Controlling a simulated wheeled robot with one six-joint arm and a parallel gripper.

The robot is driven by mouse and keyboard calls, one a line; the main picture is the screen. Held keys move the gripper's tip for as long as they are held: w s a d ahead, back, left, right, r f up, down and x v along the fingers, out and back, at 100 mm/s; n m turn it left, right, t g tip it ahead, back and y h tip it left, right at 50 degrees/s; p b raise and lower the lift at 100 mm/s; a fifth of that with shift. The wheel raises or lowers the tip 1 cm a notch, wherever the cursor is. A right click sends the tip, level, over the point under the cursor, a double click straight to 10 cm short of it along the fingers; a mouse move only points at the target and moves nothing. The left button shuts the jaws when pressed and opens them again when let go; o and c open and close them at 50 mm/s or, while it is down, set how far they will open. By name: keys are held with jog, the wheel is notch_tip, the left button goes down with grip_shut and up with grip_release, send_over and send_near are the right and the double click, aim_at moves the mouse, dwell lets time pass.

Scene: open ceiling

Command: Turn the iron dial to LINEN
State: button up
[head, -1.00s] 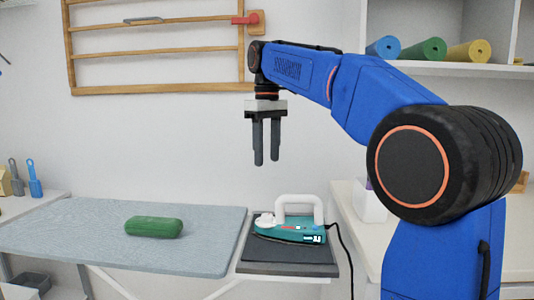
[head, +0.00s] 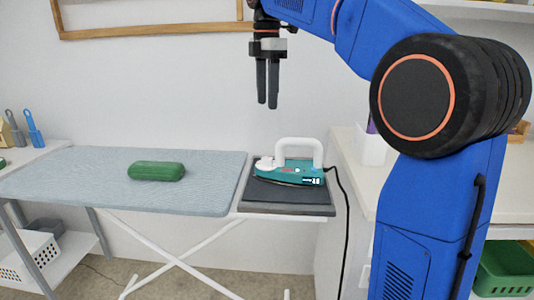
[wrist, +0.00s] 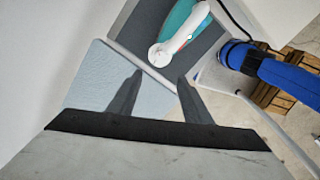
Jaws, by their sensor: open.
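The teal iron (head: 298,173) with a white handle stands on a dark rest pad (head: 300,199) at the right end of the ironing board. A white round part, perhaps the dial (head: 264,163), shows at its left end; its markings are too small to read. A small dark display with light marks is on the iron's right side. My gripper (head: 267,104) is open and empty, pointing down, well above the iron and slightly left of it. In the wrist view, the iron (wrist: 178,30) lies beyond the open fingers (wrist: 155,78).
A green roll-shaped object (head: 157,171) lies on the pale blue ironing board (head: 90,185). A black cord (head: 347,225) runs down from the iron's right. A white counter (head: 355,170) stands close on the right. The space between my gripper and the iron looks free.

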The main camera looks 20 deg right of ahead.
aim_at(267, 158)
notch_tip(267, 158, down, 17)
jog(key=shift+f, duration=0.2)
dwell(0.6)
jog(key=c, duration=1.1)
jog(key=m, duration=0.5)
jog(key=shift+m, duration=0.4)
jog(key=m, duration=0.6)
